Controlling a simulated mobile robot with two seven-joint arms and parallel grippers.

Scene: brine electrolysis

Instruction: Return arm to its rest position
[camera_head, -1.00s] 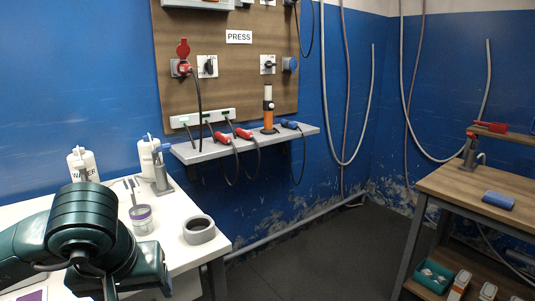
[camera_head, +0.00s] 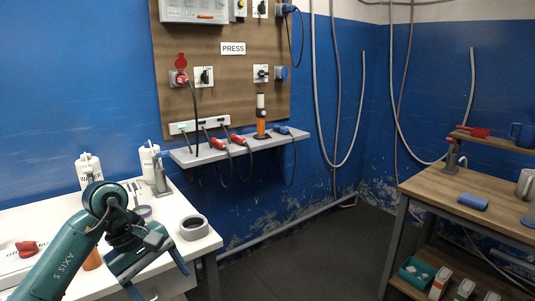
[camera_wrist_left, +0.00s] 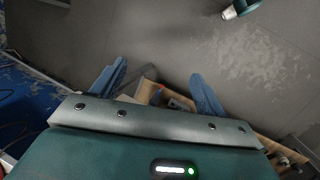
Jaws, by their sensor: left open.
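My left arm, dark green, comes in from the lower left in the head view, in front of the white table. My left gripper (camera_head: 160,279) hangs at the near edge of the table with its two blue-grey fingers apart. In the left wrist view the fingers of the left gripper (camera_wrist_left: 155,88) are spread wide with nothing held between them. The dark floor lies behind them.
The white table (camera_head: 52,213) holds two white bottles (camera_head: 88,170) (camera_head: 149,159), a grey tape roll (camera_head: 194,228) and a red item (camera_head: 27,247). A wooden workbench (camera_head: 435,190) stands at right. A wall shelf (camera_head: 185,157) carries red and blue plugs. The floor (camera_head: 310,250) between is clear.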

